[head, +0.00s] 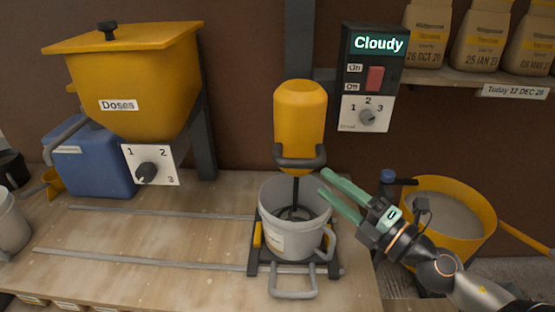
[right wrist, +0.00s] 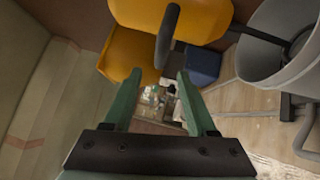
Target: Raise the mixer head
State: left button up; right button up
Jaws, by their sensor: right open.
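The yellow mixer head (head: 300,115) hangs low on the dark post, with its shaft and whisk (head: 296,212) down inside the grey bucket (head: 278,246). A dark handle bar (head: 300,162) wraps around the front of the head's lower end. My right gripper (head: 326,181) is open and empty, just right of the handle and above the bucket's rim. In the right wrist view, the handle (right wrist: 167,38) lies just beyond the spread fingertips (right wrist: 158,74), roughly in line with the gap between them. It appears apart from both fingers. My left gripper is not in view.
The bucket sits in a dark cradle (head: 253,268) on bench rails. A control box (head: 354,85) reading "Cloudy" hangs right of the mixer. A yellow tub (head: 487,213) stands behind my right arm. A yellow hopper (head: 150,75) and blue container (head: 92,170) stand left.

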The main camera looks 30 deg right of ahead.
aim_at(305, 166)
jog(key=p+x, duration=0.2)
jog(key=x, duration=0.4)
jog(key=shift+w+r, duration=0.2)
jog(key=shift+w, duration=0.15)
jog(key=shift+p+x, duration=0.85)
jog(key=shift+x, duration=0.7)
jog(key=shift+p+x, duration=0.35)
jog(key=shift+x, duration=0.5)
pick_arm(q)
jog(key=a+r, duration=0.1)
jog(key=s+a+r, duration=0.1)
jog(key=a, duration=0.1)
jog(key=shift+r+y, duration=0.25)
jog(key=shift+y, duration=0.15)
pick_arm(e)
jog(key=shift+w+f, duration=0.2)
jog(key=shift+w, duration=0.05)
jog(key=c, duration=0.9)
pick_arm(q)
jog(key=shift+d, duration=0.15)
pick_arm(e)
jog(key=shift+r, duration=0.1)
grip_shut()
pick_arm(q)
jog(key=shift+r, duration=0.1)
pick_arm(e)
jog(key=shift+r, duration=0.15)
